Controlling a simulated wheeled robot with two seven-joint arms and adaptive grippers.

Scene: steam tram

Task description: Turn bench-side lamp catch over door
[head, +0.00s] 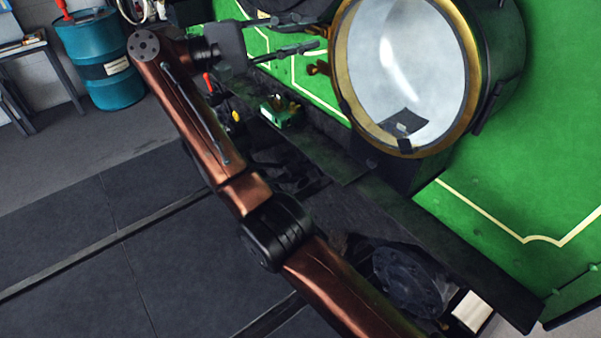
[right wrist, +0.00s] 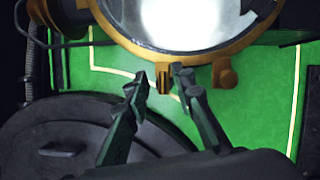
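The round lamp (head: 403,75) has a brass rim and a pale glass door, and its lower part also shows in the right wrist view (right wrist: 190,20). My right gripper (head: 312,31) is beside the lamp's left edge, fingers apart. In the right wrist view its fingertips (right wrist: 161,77) stand on either side of a small slotted brass piece (right wrist: 163,86) at the rim, which looks like a catch. I cannot tell whether they touch it. A second brass lug (right wrist: 224,76) sits to the right; a brass fitting (head: 318,68) shows below the gripper in the head view. My left gripper is out of view.
The green tram front (head: 540,170) with cream lines is behind the lamp. A dark ledge (head: 430,230) runs below it. A small green object (head: 281,112) stands on the ledge. A blue drum (head: 100,60) and a bench (head: 35,55) are at the far left.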

